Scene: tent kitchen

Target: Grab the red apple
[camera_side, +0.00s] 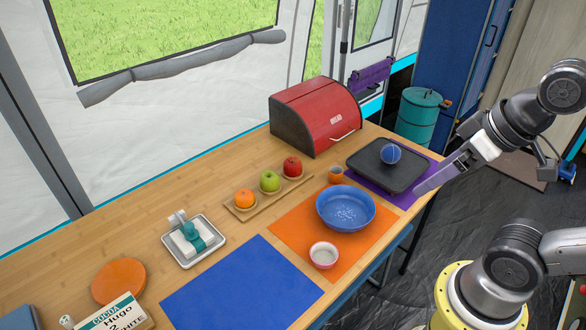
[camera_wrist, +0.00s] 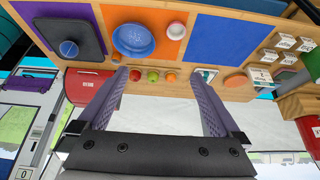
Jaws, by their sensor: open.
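The red apple (camera_side: 292,166) sits in the right-hand spot of a long wooden holder (camera_side: 256,205), with a green apple (camera_side: 269,181) and an orange (camera_side: 244,198) in line to its left. In the wrist view the red apple (camera_wrist: 135,75) shows small and far off, just right of the left finger. My gripper (camera_side: 440,180) is at the right of the side view, beyond the table's right end and well apart from the fruit. Its fingers (camera_wrist: 160,95) are spread wide with nothing between them.
A red bread box (camera_side: 318,116) stands behind the red apple. A dark tray (camera_side: 376,176) with a blue ball (camera_side: 390,154), a blue bowl (camera_side: 345,217) and a small cup (camera_side: 336,174) stand to its right. A blue mat (camera_side: 240,290) in front is bare.

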